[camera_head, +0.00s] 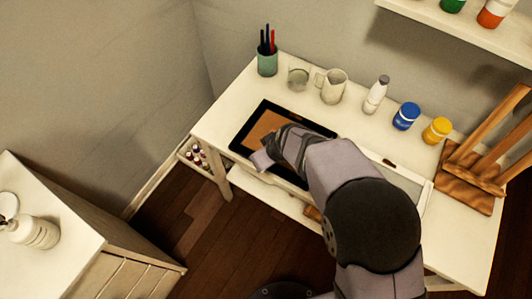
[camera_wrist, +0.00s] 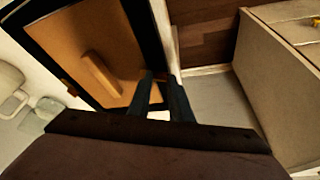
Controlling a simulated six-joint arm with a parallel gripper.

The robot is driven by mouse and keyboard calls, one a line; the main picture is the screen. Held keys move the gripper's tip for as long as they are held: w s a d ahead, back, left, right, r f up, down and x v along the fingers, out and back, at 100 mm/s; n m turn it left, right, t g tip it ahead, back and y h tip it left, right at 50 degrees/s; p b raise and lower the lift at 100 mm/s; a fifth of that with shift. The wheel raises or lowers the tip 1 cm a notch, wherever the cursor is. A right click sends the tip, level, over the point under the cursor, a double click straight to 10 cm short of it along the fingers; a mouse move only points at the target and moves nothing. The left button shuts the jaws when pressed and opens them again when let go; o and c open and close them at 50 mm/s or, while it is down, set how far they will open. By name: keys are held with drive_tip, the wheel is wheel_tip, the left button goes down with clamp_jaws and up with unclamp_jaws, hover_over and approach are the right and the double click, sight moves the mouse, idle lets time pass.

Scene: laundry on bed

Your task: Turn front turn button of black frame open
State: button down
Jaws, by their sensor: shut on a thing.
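The black frame (camera_head: 241,146) lies flat on the white desk with its brown backing (camera_head: 262,127) facing up. In the wrist view the black frame (camera_wrist: 143,20) and the backing (camera_wrist: 112,43) fill the upper left, with a raised brown strip (camera_wrist: 102,78) on the backing. A small brown tab (camera_wrist: 69,88) sits at the frame's far edge. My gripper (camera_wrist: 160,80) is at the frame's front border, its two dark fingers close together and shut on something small. The front turn button is hidden at the fingers. My gripper (camera_head: 280,150) covers part of the frame in the head view.
Behind the frame stand a pen cup (camera_head: 267,62), a glass (camera_head: 299,75), a mug (camera_head: 333,87), a white bottle (camera_head: 376,95) and blue (camera_head: 406,116) and yellow (camera_head: 437,131) jars. A pale panel (camera_head: 409,184) lies right of my arm. A wooden easel (camera_head: 482,165) stands far right.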

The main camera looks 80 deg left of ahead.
drive_tip(key=shift+s+r+m+t+y+p, duration=0.15)
drive_tip(key=shift+m+t+p, duration=0.1)
drive_tip(key=shift+m+p, duration=0.5)
drive_tip(key=shift+r+m+t+y+p, duration=0.15)
drive_tip(key=shift+m+t+p, duration=0.1)
drive_tip(key=shift+m+p, duration=0.45)
drive_tip(key=shift+s+f+m+t, duration=0.15)
drive_tip(key=shift+f+m+t, duration=0.25)
drive_tip(key=shift+m, duration=0.45)
drive_tip(key=m+b, duration=0.1)
drive_tip(key=b, duration=0.1)
drive_tip(key=m+t+b, duration=0.1)
drive_tip(key=b, duration=0.2)
drive_tip(key=m+b, duration=0.2)
drive_tip(key=b, duration=0.1)
drive_tip(key=shift+s+a+f, duration=0.15)
drive_tip(key=shift+s+f, duration=0.05)
drive_tip(key=shift+f, duration=0.1)
drive_tip(key=m+t+b, duration=0.1)
drive_tip(key=m+b, duration=0.1)
drive_tip(key=b, duration=0.1)
drive_tip(key=shift+s+r+b, duration=0.1)
drive_tip(key=shift+r+b, duration=0.05)
drive_tip(key=shift+b, duration=0.25)
drive_tip(key=shift+r+m+t+h+b, duration=0.2)
drive_tip(key=shift+m+t+h+b, duration=0.35)
drive_tip(key=shift+m+b, duration=0.6)
drive_tip(key=shift+m, duration=0.25)
drive_tip(key=c, duration=1.6)
unclamp_jaws()
